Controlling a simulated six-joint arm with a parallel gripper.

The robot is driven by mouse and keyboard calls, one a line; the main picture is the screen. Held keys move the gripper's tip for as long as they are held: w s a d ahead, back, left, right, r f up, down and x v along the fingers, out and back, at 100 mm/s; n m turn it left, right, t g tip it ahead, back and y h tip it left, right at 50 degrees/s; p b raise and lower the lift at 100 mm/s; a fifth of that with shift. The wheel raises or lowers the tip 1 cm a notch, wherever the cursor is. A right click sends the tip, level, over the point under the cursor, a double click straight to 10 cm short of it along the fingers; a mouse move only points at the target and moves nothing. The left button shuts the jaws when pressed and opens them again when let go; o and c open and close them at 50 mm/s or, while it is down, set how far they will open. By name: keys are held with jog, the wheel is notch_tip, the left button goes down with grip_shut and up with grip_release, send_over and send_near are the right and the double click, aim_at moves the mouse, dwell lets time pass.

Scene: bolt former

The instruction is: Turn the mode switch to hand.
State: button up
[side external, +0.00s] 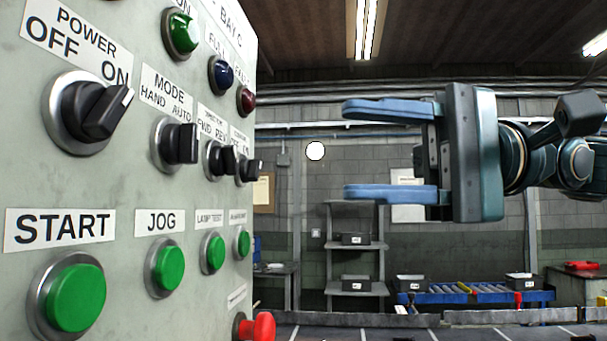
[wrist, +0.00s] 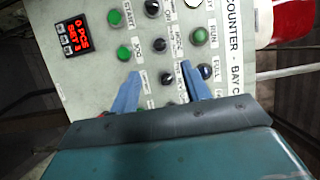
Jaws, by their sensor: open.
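The mode switch (side external: 180,143) is a black knob in a silver ring under a "MODE HAND AUTO" label on the grey panel. Its grip bar stands toward the right, on the AUTO side; I cannot make out its pointer mark clearly. In the wrist view the mode switch (wrist: 160,44) shows just beyond the fingertips. My gripper (side external: 346,150) is open and empty, to the right of the panel and clear of it, its two blue fingers pointing at the panel. In the wrist view my gripper (wrist: 158,70) has its fingers spread over the panel.
The power switch (side external: 95,110) is left of the mode switch, with smaller knobs to its right. The green JOG button (side external: 166,268) sits below. A red button (side external: 258,327) sticks out low on the panel. A red-digit display (wrist: 75,37) is on the panel. Open air separates gripper and panel.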

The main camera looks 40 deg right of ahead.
aim_at(197, 143)
jog(key=shift+x, duration=5.95)
jog(key=shift+c, duration=0.5)
jog(key=c, duration=0.9)
jog(key=shift+r+n+h, duration=0.1)
jog(key=shift+n+h, duration=0.45)
jog(key=shift+n, duration=0.7)
jog(key=shift+r+n+h, duration=0.1)
jog(key=shift+n+h, duration=0.45)
jog(key=shift+n, duration=0.7)
jog(key=o, duration=1)
